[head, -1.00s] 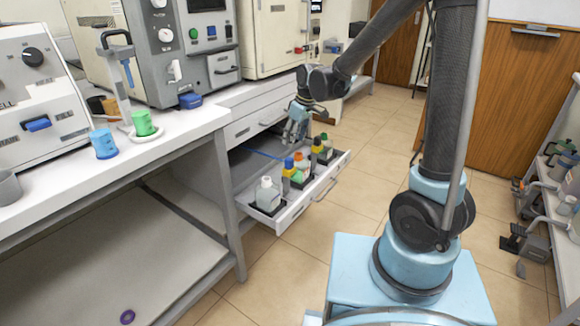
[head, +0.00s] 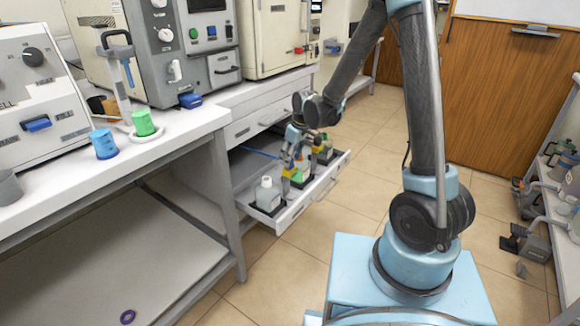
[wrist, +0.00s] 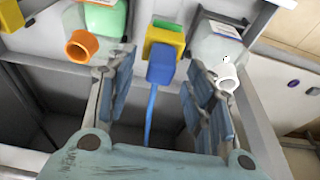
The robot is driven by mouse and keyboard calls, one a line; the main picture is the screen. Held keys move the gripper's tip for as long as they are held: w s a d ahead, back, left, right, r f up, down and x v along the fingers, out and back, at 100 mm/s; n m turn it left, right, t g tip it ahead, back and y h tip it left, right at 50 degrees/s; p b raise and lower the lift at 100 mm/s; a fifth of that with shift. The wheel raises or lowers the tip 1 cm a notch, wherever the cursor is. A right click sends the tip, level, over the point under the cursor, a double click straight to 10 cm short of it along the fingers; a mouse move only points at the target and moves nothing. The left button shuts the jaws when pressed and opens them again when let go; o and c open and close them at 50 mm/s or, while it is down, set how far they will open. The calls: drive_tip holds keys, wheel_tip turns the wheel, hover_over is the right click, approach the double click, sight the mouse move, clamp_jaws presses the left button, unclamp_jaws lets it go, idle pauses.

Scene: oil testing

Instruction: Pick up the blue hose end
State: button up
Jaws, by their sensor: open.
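The blue hose end (wrist: 161,68) sits against a yellow block (wrist: 165,38) in the wrist view. Its thin blue hose (wrist: 150,117) runs back toward my palm; part of the hose (head: 258,152) also shows in the head view, inside the open drawer. My gripper (wrist: 158,76) is open, with one finger on each side of the hose end and visible gaps between. In the head view my gripper (head: 289,152) is low over the drawer and hides the hose end there.
The open drawer (head: 298,207) holds several bottles. An orange-capped bottle (wrist: 102,18) is close by the left finger, and a white-capped bottle (wrist: 215,47) close by the right finger.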

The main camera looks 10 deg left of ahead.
drive_tip(key=shift+x, duration=1.05)
drive_tip(key=c, duration=1.1)
